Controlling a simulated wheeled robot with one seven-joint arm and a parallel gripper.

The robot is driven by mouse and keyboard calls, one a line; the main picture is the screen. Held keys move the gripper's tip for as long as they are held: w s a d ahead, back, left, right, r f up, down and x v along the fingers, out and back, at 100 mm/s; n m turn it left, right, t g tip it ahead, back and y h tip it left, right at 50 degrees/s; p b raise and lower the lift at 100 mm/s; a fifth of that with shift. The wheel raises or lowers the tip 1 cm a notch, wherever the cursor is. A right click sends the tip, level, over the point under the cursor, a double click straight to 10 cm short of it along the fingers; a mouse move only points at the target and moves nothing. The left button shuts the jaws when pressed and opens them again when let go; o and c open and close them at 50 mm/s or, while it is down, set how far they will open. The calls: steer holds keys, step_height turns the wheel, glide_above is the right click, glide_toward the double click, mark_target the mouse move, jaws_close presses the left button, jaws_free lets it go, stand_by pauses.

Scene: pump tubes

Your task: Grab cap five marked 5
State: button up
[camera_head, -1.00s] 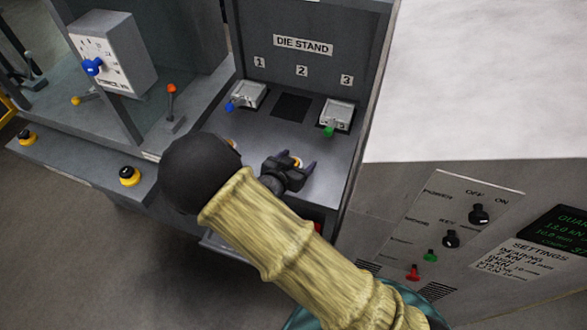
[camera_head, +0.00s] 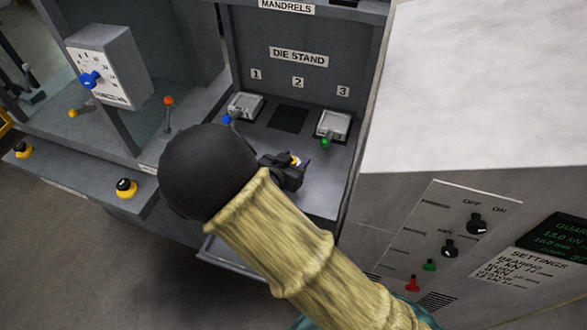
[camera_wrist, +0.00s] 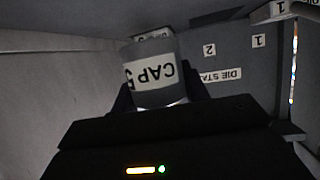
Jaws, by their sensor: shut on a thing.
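Cap five is a grey cylinder (camera_wrist: 151,65) with a white label reading "CAP 5", upside down in the wrist view. My gripper (camera_wrist: 160,100) is shut on it, with dark fingers on both sides of its lower part. Most of the cap is hidden there by the gripper.
The die stand (camera_head: 298,57) has slots 1, 2 and 3. Grey blocks with a blue knob (camera_head: 245,104) and a green knob (camera_head: 333,124) sit under 1 and 3; slot 2 (camera_head: 288,118) is a dark square. A control panel (camera_head: 447,240) is at right, a small lever (camera_head: 168,113) at left.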

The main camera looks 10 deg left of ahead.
mark_target(294, 158)
step_height(294, 158, up, 5)
steer(key=shift+f, duration=0.2)
stand_by(0.5)
